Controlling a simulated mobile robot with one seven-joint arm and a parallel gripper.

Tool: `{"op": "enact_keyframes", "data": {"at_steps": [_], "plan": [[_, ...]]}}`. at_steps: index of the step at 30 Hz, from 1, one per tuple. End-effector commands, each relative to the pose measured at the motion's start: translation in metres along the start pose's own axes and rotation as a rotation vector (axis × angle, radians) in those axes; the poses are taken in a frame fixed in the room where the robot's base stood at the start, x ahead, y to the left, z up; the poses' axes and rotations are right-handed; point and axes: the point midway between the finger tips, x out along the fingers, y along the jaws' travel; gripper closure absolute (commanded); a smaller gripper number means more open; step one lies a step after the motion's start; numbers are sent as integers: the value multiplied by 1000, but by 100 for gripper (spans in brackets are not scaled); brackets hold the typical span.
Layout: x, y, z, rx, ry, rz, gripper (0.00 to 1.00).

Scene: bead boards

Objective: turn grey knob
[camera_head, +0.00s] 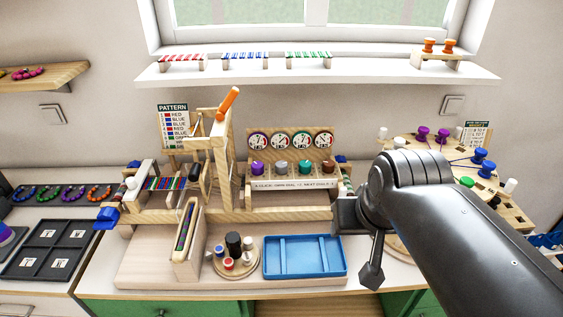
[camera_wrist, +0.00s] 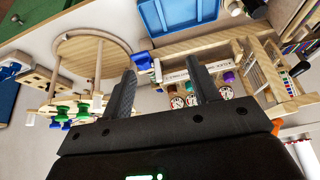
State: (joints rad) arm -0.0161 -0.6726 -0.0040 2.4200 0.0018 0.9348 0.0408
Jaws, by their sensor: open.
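The grey knob (camera_head: 281,167) is second from the left in a row on the wooden dial board (camera_head: 292,142), between a purple knob (camera_head: 257,168) and a green knob (camera_head: 305,166). A brown knob (camera_head: 330,167) is at the right end. A round dial stands above each knob. My gripper (camera_wrist: 163,72) is open, with its two dark fingers apart and nothing between them. In the head view it is right of the dial board and lower in the picture, apart from the grey knob. In the wrist view the right finger hides part of the dial board, and I cannot clearly pick out the grey knob.
An empty blue tray (camera_head: 305,257) lies in front of the dial board. A wooden frame with an orange handle (camera_head: 228,103) rises at its left. A round board with coloured spools (camera_head: 422,133) is at the right, partly behind my arm. A pattern card (camera_head: 173,126) stands behind.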

Motion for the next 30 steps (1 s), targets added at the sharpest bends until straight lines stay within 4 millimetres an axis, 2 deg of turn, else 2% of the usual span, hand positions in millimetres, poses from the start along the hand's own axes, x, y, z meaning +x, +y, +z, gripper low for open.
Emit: {"op": "enact_keyframes", "data": {"at_steps": [1,7,14,23,30], "plan": [[-1,-3,-16,13,-19,-4,45],[-2,-15,-78,86,-98,-13,45],[13,-34,-146,168,-189,-7,45],[55,-65,-224,268,-303,25,45],[104,-97,-273,342,-386,69,45]]}}
